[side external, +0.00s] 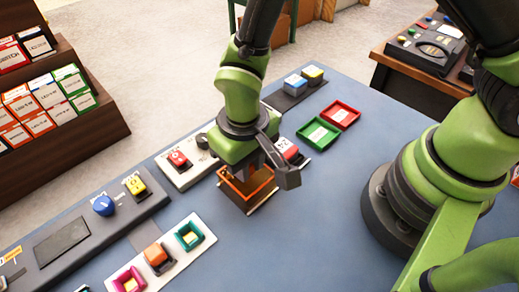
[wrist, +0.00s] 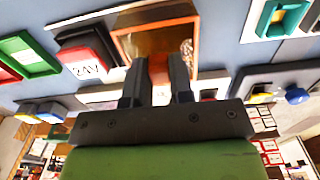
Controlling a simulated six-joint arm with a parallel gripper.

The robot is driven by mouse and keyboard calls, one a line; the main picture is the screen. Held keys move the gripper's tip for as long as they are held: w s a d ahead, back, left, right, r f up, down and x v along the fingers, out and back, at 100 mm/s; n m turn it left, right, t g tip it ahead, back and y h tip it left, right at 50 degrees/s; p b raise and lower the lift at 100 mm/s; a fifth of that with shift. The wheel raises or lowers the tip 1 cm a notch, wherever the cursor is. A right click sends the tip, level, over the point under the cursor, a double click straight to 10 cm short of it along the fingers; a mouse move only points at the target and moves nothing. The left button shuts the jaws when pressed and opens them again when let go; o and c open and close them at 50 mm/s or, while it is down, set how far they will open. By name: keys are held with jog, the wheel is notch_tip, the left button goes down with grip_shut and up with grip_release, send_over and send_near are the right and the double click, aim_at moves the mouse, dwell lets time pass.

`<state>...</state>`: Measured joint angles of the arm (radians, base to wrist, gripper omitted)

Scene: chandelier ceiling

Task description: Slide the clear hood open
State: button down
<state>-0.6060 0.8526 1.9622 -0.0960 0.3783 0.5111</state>
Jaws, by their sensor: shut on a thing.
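The clear hood (side external: 248,197) is a see-through box with an orange frame, standing on the blue table below my gripper (side external: 252,170). In the wrist view the hood (wrist: 187,38) is at top centre, just beyond the fingertips. My gripper (wrist: 158,66) points down at it, its two dark fingers close around a small orange-red part. That part seems to belong to the hood, but its exact shape is hidden. What is under the hood is not clear.
A red button (side external: 178,158) and dark knob are on a white panel left of the hood. Green (side external: 318,134) and red (side external: 341,115) trays lie farther back. The table in front-right is clear.

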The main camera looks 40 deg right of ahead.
jog(key=c, duration=1)
grip_release()
notch_tip(320, 180, up, 10)
notch_tip(320, 180, up, 5)
dwell(0.3)
jog(key=shift+c, duration=0.5)
grip_shut()
